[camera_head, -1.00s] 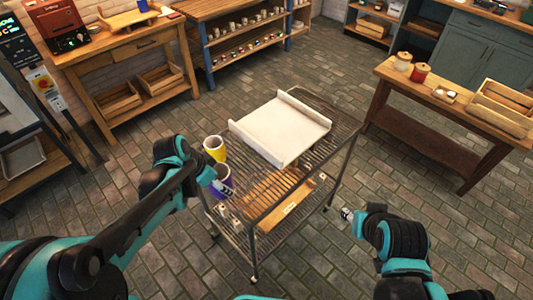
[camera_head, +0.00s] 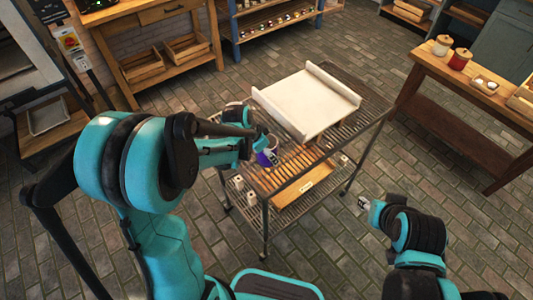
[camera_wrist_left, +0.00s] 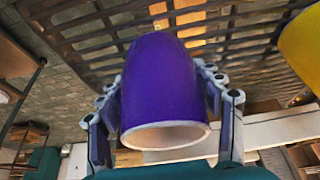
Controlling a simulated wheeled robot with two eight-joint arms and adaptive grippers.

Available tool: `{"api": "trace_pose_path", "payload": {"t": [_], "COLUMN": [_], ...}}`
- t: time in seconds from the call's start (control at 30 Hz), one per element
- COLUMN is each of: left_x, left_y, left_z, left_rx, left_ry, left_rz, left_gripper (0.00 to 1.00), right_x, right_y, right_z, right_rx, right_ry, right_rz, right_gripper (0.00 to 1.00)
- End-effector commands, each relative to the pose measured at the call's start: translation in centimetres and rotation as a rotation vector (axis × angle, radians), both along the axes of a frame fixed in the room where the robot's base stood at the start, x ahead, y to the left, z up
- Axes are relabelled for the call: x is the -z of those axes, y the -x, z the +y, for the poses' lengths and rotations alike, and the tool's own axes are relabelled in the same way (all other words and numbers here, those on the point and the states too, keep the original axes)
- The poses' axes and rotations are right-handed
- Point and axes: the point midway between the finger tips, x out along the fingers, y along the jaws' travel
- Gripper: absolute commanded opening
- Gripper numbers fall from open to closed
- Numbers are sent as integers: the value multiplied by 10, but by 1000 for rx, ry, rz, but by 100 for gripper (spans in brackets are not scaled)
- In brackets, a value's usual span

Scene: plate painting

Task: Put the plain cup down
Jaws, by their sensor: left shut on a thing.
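The plain purple cup (camera_head: 267,159) is at the left side of the wire cart (camera_head: 372,104). My left gripper (camera_head: 264,150) is shut around it. In the left wrist view the purple cup (camera_wrist_left: 160,85) sits between both fingers, its pale rim toward the camera and the cart's grid behind it. I cannot tell whether the cup touches the cart. A yellow cup (camera_wrist_left: 303,45) shows at the right edge of the left wrist view; in the head view my left arm mostly hides it. My right gripper (camera_head: 364,203) is right of the cart, its fingers too small to read.
A white board with raised edges (camera_head: 308,95) lies on the cart's top. A wooden board (camera_head: 303,187) lies on the lower shelf. A wooden table (camera_head: 470,100) with lidded jars stands at the right. Brick floor surrounds the cart.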

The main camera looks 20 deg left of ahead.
Motion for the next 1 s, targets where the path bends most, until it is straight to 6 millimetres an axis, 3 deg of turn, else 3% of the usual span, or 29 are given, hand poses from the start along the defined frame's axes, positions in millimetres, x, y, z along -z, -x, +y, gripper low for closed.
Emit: {"api": "trace_pose_path", "payload": {"t": [0.3, 0.33, 0.4, 0.77, 1.0], "left_x": [3, 2, 2, -2, -40], "left_y": [0, 0, 0, 0, 12], "left_z": [0, 0, 0, 0, 9], "left_rx": [0, 0, 0, 0, -1], "left_ry": [0, 0, 0, 0, 0], "left_rz": [0, 0, 0, 0, 0], "left_gripper": [27, 74, 87, 87, 87], "right_x": [3, 2, 2, -1, -18], "right_y": [0, 0, 0, 0, 0], "right_z": [0, 0, 0, 0, 0], "right_rx": [0, 0, 0, 0, 0], "right_ry": [0, 0, 0, 0, 0], "right_rz": [0, 0, 0, 0, 0], "right_gripper": [40, 40, 40, 40, 40]}}
